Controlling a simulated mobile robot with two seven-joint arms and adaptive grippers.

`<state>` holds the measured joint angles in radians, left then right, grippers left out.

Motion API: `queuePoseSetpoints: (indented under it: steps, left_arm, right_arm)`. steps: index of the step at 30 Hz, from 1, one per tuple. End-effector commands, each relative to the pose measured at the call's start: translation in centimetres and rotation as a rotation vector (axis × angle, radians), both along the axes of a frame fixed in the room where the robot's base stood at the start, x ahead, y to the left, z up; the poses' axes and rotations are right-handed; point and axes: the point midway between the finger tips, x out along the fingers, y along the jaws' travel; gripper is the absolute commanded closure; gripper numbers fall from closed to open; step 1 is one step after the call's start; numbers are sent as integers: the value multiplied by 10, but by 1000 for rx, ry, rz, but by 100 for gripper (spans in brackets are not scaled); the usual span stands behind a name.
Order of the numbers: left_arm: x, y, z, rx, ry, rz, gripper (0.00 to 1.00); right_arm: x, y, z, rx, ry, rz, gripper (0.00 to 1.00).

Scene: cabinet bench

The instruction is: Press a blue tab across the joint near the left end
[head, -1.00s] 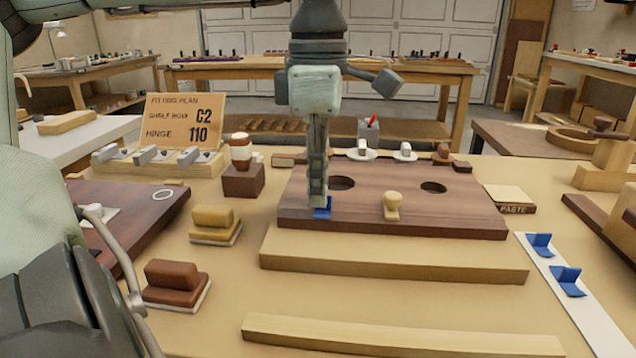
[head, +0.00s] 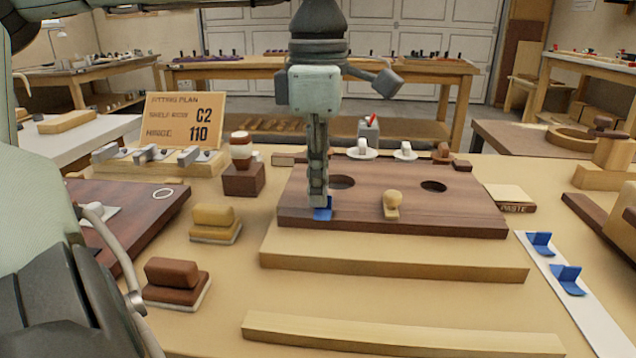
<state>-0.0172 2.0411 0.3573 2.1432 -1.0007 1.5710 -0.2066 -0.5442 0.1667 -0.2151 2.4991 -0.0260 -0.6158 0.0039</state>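A dark brown wooden board (head: 455,213) with two round holes lies against a long pale wooden piece (head: 390,258) in front of it. My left gripper (head: 319,203) points straight down at the left part of the board's front edge. Its fingertips are at a small blue tab (head: 322,214), which they partly cover. The fingers are seen edge-on, so I cannot tell whether they grip the tab or only touch it. Two more blue tabs (head: 540,243) (head: 568,279) sit on a white strip (head: 590,318) at right. My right gripper is not in view.
A pale knob (head: 392,204) stands on the board's front half. Brown (head: 175,283) and yellow (head: 214,223) handled blocks stand at left. A loose pale bar (head: 400,338) lies in front. A plan sign (head: 184,120) reads C2 and 110.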

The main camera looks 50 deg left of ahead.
Motion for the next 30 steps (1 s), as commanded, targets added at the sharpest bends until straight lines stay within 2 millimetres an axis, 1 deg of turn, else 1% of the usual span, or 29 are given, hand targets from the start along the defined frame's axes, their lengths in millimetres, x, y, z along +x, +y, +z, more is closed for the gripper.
queuePoseSetpoints:
  steps: [1, 20, 21, 27, 30]
  left_arm:
    - [-1, 0, -3, -2, 7, -1, 100]
    - [-2, -1, -3, -2, 10, -2, 100]
    - [-2, -1, -3, -1, 9, -2, 94]
    - [-1, 0, -1, -2, 7, -1, 71]
    - [-1, 0, -1, -1, 4, -1, 71]
  right_arm:
    - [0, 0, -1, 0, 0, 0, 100]
    - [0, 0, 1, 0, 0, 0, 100]
    - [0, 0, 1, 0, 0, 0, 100]
    - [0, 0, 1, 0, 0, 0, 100]
    - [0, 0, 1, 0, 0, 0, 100]
